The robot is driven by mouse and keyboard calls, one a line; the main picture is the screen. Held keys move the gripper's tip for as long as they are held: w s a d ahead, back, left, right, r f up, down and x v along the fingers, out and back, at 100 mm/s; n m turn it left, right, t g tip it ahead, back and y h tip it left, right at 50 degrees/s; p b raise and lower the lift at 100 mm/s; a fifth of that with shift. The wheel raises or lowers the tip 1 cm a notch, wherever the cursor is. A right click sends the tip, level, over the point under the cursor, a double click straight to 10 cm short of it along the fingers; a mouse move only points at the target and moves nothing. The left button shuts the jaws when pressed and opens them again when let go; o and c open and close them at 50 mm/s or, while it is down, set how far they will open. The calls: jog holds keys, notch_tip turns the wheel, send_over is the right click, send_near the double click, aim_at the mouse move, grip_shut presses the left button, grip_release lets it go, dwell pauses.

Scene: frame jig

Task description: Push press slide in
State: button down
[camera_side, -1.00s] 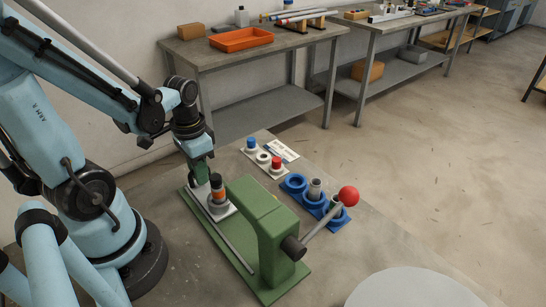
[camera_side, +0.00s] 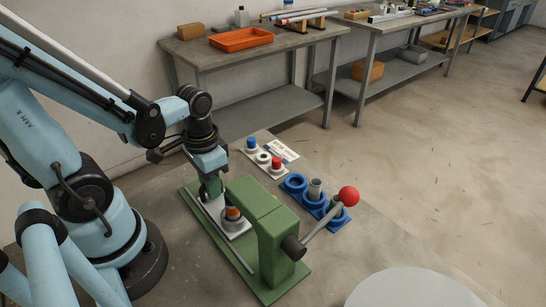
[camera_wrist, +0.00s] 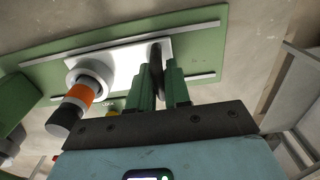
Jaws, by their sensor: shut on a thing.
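The green press (camera_side: 258,225) stands on a green base with two pale rails. Its lever ends in a red ball (camera_side: 349,196). The white slide (camera_side: 240,235) lies between the rails, its front part close to the press head. A pale ring holder on it carries an upright orange and black part (camera_side: 232,213), which also shows in the wrist view (camera_wrist: 75,100).
To the right of the press are a white tray (camera_side: 263,159) with blue and red capped pieces and a blue holder (camera_side: 308,200) with grey cylinders. A round grey surface (camera_side: 420,290) is at the front. Benches stand behind.

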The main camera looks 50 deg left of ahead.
aim_at(223, 208)
jog(key=shift+d, duration=2.7)
jog(key=c, duration=1.2)
grip_release()
jog(key=shift+o, duration=0.2)
notch_tip(223, 208, up, 7)
jog(key=w+a+r+t, duration=0.2)
jog(key=w+r+t, duration=0.2)
jog(key=w+t, duration=0.3)
jog(key=shift+w, duration=0.5)
